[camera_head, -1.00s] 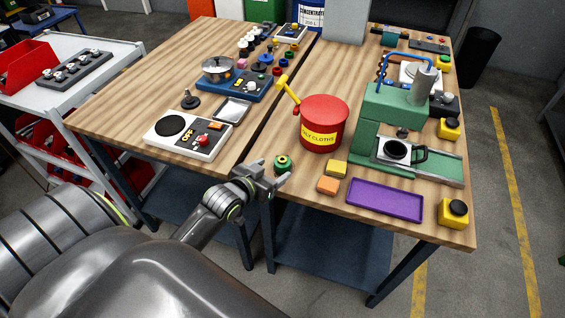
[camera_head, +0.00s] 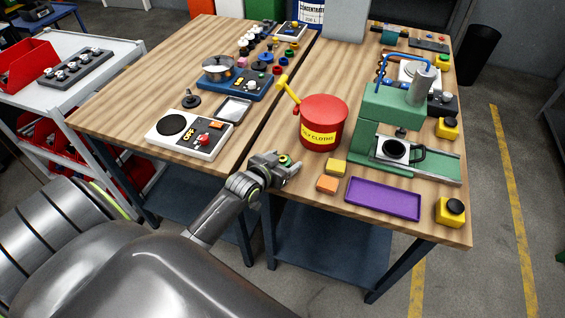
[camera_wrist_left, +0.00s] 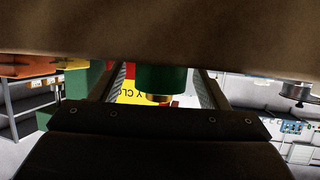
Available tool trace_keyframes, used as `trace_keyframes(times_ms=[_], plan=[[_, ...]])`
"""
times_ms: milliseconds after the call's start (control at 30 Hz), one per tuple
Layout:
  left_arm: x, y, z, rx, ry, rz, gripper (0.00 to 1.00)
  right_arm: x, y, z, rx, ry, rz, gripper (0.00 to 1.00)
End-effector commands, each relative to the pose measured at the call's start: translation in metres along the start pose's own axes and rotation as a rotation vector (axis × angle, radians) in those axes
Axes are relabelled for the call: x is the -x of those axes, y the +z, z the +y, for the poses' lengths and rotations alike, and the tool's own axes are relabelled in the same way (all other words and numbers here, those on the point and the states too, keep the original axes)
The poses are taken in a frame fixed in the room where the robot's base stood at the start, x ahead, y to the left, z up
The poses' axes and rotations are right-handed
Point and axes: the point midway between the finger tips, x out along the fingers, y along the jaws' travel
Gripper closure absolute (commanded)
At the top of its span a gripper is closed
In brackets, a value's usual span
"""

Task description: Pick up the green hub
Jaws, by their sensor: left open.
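The green hub (camera_head: 284,159) stands on the near edge of the wooden table, partly hidden by my left gripper (camera_head: 287,167). In the left wrist view, which shows the scene upside down, the green hub (camera_wrist_left: 161,79) is between the two fingers, with a brass-coloured part at its end. My left gripper is open, with a finger on either side of the hub. I cannot tell whether either finger touches it. My right gripper is not in view.
A red cloths bin (camera_head: 323,124) stands just behind the hub. A yellow block (camera_head: 336,167), an orange block (camera_head: 327,184) and a purple tray (camera_head: 383,199) lie to the right. A white control panel (camera_head: 188,136) is to the left.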

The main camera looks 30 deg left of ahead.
Motion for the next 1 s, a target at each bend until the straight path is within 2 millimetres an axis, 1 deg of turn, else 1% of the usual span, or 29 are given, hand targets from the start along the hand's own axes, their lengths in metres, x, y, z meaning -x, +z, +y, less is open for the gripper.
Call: trace_keyframes(times_ms=[67, 400, 500, 767, 867, 967, 1000], plan=[[0.0, 0.0, 0.0, 0.0, 0.0, 0.0, 0.33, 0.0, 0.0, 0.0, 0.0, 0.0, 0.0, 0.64], [0.0, 0.0, 0.0, 0.0, 0.0, -0.001, 0.78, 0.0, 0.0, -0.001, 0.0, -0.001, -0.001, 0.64], [0.0, -0.001, 0.0, 0.0, 0.0, 0.002, 0.89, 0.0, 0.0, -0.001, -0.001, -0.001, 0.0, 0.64], [0.001, -0.003, 0.0, -0.001, 0.0, 0.002, 0.89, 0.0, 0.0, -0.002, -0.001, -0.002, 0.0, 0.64], [0.005, -0.012, 0.0, -0.002, 0.001, 0.005, 0.89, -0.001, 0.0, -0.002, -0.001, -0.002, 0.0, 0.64], [0.011, -0.027, 0.0, -0.003, 0.001, 0.005, 0.89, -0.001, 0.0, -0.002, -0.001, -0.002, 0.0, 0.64], [0.013, -0.034, 0.0, -0.003, 0.002, 0.007, 0.89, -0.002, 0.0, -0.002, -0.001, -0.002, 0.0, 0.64]])
